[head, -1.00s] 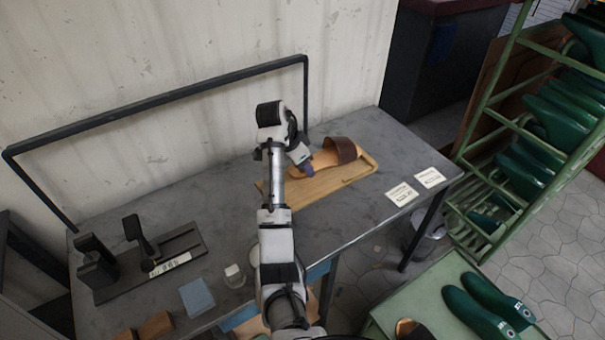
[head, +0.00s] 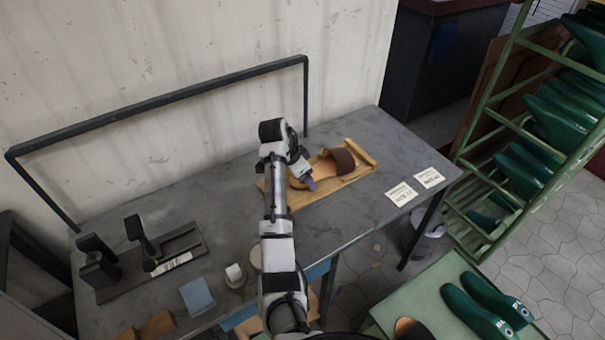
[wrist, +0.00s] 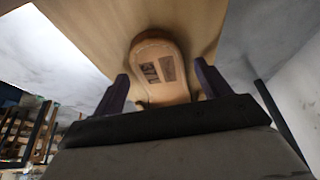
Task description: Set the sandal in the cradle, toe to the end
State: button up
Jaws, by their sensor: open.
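The sandal, tan with a wide dark brown strap (head: 341,159), lies on a light wooden tray, which I take for the cradle (head: 335,189), on the grey bench. Its strapped toe end points right, towards a raised wooden bar at the tray's right end. I cannot tell whether toe and bar touch. My gripper (head: 308,183) is low at the heel end. The wrist view shows the heel (wrist: 160,68) with a printed insole between the two spread purple fingers of my gripper (wrist: 161,87). Gaps show between fingers and heel. My arm hides part of the tray's left end.
A black fixture with uprights (head: 150,262) stands at the bench's left. A blue block (head: 197,297) and a small white-topped container (head: 235,275) are near the front edge. Two labels (head: 402,194) lie right of the tray. A green rack (head: 500,150) stands beyond the bench's right end.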

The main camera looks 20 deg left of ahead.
jog(key=shift+r, duration=0.1)
jog(key=p+v, duration=0.1)
jog(key=v, duration=1.1)
